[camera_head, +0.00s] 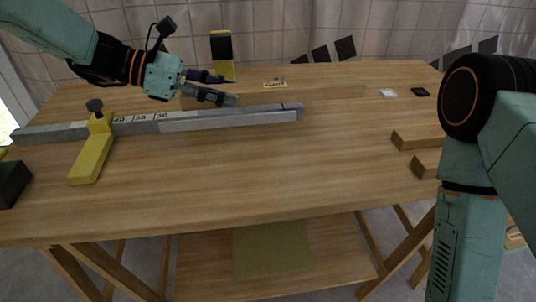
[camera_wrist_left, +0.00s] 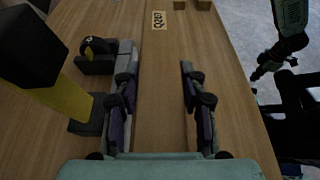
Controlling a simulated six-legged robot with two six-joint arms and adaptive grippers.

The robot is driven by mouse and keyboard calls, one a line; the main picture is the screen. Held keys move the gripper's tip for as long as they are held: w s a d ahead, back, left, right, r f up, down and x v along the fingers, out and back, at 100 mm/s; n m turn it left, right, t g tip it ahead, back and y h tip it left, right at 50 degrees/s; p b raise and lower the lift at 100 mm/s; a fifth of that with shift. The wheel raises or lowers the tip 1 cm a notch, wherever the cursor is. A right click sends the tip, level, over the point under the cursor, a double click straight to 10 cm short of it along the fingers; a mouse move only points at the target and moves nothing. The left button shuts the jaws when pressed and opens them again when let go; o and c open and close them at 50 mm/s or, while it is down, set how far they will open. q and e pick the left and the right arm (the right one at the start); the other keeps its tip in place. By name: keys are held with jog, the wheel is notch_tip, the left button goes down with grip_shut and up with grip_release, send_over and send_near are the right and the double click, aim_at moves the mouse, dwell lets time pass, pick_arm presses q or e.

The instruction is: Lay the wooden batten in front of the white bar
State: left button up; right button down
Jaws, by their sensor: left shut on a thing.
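The wooden batten (camera_head: 320,92) lies along the back of the table, nearly the table's colour, with a small label on top. It also shows between the fingers in the left wrist view (camera_wrist_left: 160,80). My left gripper (camera_head: 222,89) is shut on the batten near its left end, one finger on each side. The white bar (camera_head: 230,120) lies nearer the front, along the grey scale rail, so the batten is behind it. The gripper hides part of the batten. My right arm stands at the right of the head view; its gripper is out of sight.
A yellow stop (camera_head: 92,155) sits across the rail (camera_head: 60,131) at the left. A yellow and black block (camera_head: 222,55) stands behind the left gripper. Wooden blocks (camera_head: 416,140) lie at the right edge. The table (camera_head: 250,185) in front of the white bar is clear.

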pick_arm(q)
jog(key=b, duration=0.2)
send_over(229, 143)
notch_tip(229, 143, down, 5)
notch_tip(229, 143, down, 5)
jog(key=shift+b, duration=1)
jog(key=shift+f, duration=0.1)
jog(key=o, duration=0.9)
jog(key=shift+s, duration=0.1)
jog(key=o, duration=0.4)
jog(key=shift+f, duration=0.1)
jog(key=shift+o, duration=0.2)
